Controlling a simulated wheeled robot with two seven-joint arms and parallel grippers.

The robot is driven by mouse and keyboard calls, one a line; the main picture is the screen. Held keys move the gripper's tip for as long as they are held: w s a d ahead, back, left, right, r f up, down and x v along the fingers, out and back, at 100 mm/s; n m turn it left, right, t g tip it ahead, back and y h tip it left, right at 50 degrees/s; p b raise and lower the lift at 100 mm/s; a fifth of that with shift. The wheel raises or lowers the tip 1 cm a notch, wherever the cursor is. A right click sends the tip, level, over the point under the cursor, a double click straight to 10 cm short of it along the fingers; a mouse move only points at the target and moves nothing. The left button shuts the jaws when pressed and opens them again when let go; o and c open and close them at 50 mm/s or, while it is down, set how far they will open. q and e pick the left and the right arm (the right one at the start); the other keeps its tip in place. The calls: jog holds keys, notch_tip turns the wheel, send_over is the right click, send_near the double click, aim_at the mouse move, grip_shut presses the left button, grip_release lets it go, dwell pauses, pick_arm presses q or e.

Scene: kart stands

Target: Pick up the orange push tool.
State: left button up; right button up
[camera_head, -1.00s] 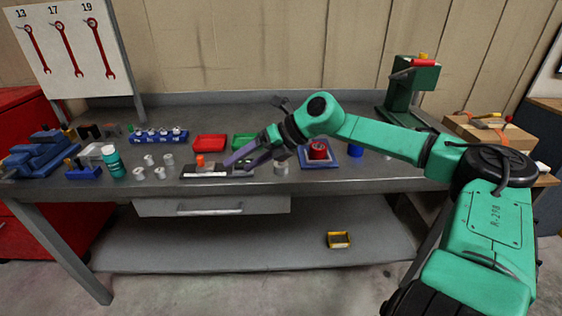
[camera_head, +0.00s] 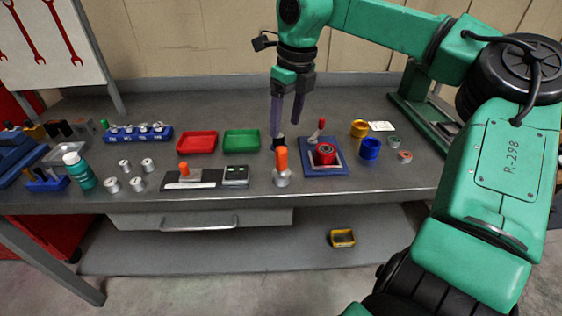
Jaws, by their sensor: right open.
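The orange push tool (camera_head: 281,160) stands upright near the front middle of the workbench (camera_head: 245,196), its orange handle rising from a silvery base. My right gripper (camera_head: 286,116) points down with its purple fingers apart and nothing between them. In the picture it shows above the orange handle, and I see a gap between the fingers and the handle. How far behind or over the tool the fingers are, I cannot tell exactly. My left gripper is out of view.
A blue fixture with a red part (camera_head: 325,154) sits just right of the tool. A small grey box (camera_head: 236,176) and a plate with an orange knob (camera_head: 184,174) are at its left. Red (camera_head: 197,142) and green (camera_head: 241,140) trays lie behind. Blue (camera_head: 370,149) and yellow (camera_head: 359,129) cups stand farther right.

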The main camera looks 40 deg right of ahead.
send_over(280, 158)
jog(key=f, duration=0.4)
jog(key=shift+s+d+f, duration=0.15)
jog(key=shift+d, duration=0.25)
jog(key=f+p, duration=0.1)
jog(key=f, duration=0.2)
jog(key=w+f+p, duration=0.1)
jog(key=f, duration=0.3)
jog(key=shift+w+d, duration=0.1)
jog(key=shift+w, duration=0.1)
jog(key=shift+w+f, duration=0.15)
jog(key=shift+f, duration=0.1)
jog(key=c, duration=1.1)
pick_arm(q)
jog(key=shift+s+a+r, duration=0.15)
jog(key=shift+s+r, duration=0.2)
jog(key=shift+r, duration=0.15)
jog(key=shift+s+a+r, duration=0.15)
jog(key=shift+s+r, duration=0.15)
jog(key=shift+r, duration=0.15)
pick_arm(e)
grip_shut()
jog(key=shift+r, duration=0.1)
